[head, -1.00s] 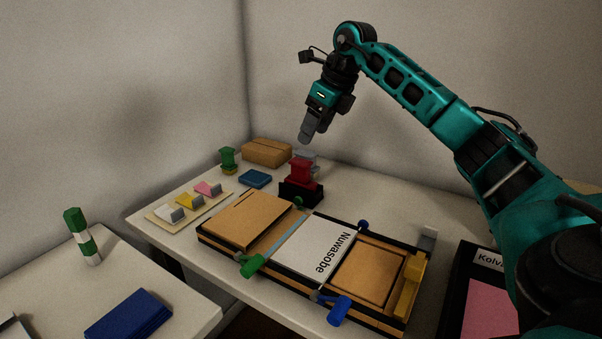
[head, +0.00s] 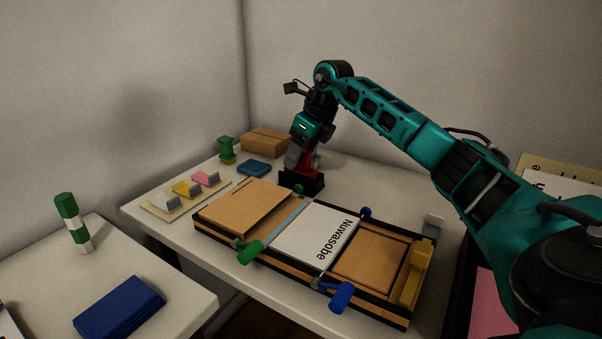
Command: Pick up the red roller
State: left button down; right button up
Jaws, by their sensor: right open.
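The red roller (head: 307,158) stands in a black holder (head: 302,181) on the table, at the back beyond the wooden press. Much of the roller is hidden behind my right gripper. My right gripper (head: 293,163) is open and points down at the roller, with a finger in front of its left side. Whether the fingers touch it I cannot tell. My left gripper is not in view.
The wooden press (head: 268,254) with a white "Nuwasobe" sheet (head: 316,236) lies in front of the holder. A blue pad (head: 254,167), green stamp (head: 226,149) and cardboard box (head: 266,142) stand left of the roller. Colored clips (head: 186,189) lie on a board farther left.

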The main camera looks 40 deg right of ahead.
jog(key=shift+x, duration=0.85)
jog(key=shift+r, duration=0.1)
jog(key=c, duration=1)
